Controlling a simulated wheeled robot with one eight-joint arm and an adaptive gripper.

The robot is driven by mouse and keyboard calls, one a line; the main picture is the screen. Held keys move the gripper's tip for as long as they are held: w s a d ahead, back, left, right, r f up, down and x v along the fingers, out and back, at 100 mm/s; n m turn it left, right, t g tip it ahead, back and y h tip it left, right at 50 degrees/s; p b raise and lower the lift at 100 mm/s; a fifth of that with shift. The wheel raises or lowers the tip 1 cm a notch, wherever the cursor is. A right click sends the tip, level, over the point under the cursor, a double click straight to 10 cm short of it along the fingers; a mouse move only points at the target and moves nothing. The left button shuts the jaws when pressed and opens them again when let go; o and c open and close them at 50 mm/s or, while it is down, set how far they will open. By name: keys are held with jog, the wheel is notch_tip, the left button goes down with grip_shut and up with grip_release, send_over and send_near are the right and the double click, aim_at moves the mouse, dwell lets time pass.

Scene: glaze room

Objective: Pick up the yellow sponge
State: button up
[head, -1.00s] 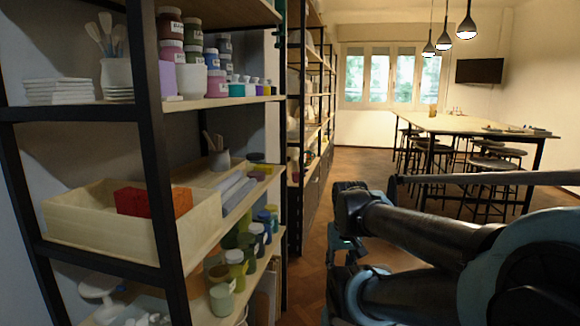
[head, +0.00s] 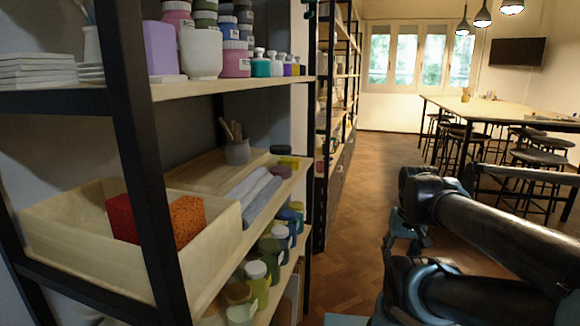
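A small yellow block (head: 289,162), which looks like the yellow sponge, lies at the far end of the middle shelf. It is small in the head view, and its exact shape is hard to tell. A dull olive block and a mauve block lie close to it. My folded arm fills the lower right of the head view. A teal part at its near end may be my gripper (head: 402,238); it is well to the right of the shelf and away from the block. Its fingers cannot be made out.
A wooden box (head: 75,262) with a red block (head: 122,217) and an orange block (head: 187,218) stands behind the black shelf post (head: 145,190). A tool cup (head: 237,152), grey rolls and paint jars are nearby. Open floor (head: 350,215) lies right of the shelves; a table (head: 500,112) with stools stands beyond.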

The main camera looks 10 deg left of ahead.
jog(key=w+a+r+m+y, duration=0.1)
jog(key=w+a+r+m, duration=0.4)
jog(key=w+r, duration=0.3)
notch_tip(320, 180, up, 17)
jog(key=m+g+y, duration=0.2)
jog(key=m+y, duration=0.1)
jog(key=m, duration=1)
send_over(298, 159)
jog(key=shift+s+d+f, duration=0.1)
jog(key=shift+s+d, duration=0.2)
jog(key=shift+d, duration=0.15)
jog(key=shift+w+a+f+m, duration=0.1)
jog(key=shift+a+m, duration=0.1)
jog(key=shift+m, duration=0.1)
jog(key=shift+a+f+y, duration=0.15)
jog(key=shift+f+y, duration=0.15)
jog(key=shift+x, duration=3.3)
jog(key=shift+r, duration=0.1)
jog(key=c, duration=0.6)
